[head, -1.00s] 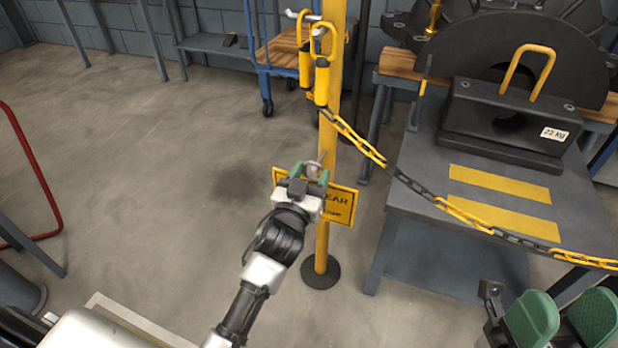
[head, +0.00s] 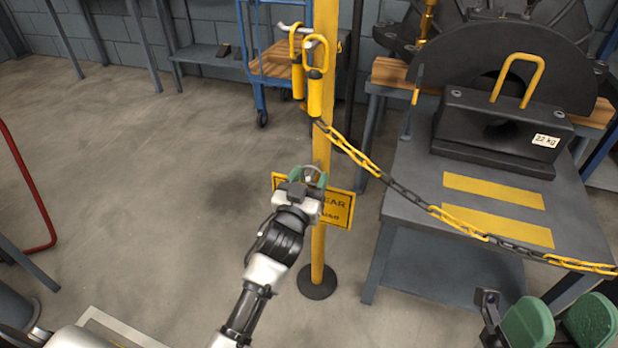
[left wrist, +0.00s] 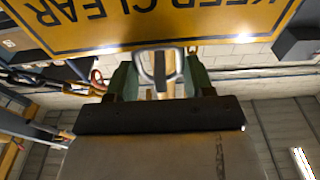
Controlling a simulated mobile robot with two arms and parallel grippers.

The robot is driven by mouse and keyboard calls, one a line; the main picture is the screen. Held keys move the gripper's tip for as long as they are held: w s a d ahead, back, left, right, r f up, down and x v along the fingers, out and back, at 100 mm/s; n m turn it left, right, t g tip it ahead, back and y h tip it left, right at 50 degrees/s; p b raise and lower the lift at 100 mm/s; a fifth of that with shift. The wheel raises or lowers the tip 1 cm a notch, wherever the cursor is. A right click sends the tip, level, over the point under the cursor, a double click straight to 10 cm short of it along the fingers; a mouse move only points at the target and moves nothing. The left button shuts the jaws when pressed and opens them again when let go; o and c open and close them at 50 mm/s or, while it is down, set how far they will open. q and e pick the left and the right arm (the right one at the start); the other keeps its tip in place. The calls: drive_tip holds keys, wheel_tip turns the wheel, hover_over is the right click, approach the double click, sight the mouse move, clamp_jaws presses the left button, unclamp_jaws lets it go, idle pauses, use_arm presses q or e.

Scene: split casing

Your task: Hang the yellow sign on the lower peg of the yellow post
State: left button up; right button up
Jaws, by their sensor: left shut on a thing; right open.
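The yellow sign (head: 338,208) hangs in front of the yellow post (head: 319,255), partly hidden by my left gripper (head: 310,178). Its face reads KEEP CLEAR in the left wrist view (left wrist: 130,25). My left gripper's green fingers are shut on the sign's grey hanger loop (left wrist: 146,66). The loop's top (head: 313,168) shows above the fingers in the head view, at the post. The lower peg cannot be made out there, so I cannot tell whether the loop is around it. My right gripper (head: 560,318) is open and empty at the lower right.
Yellow handles (head: 315,92) hang on the post's upper pegs. A yellow and black chain (head: 405,192) runs from there to the right, across a grey bench (head: 410,170) with a dark 22 kg weight (head: 500,125). Floor left of the post is clear.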

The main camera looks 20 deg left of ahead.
idle(0.3)
use_arm(q)
drive_tip(key=shift+w+f, duration=0.25)
drive_tip(key=shift+w, duration=0.2)
drive_tip(key=shift+w+f, duration=0.2)
idle(0.6)
drive_tip(key=o, duration=1.4)
drive_tip(key=shift+s, duration=0.15)
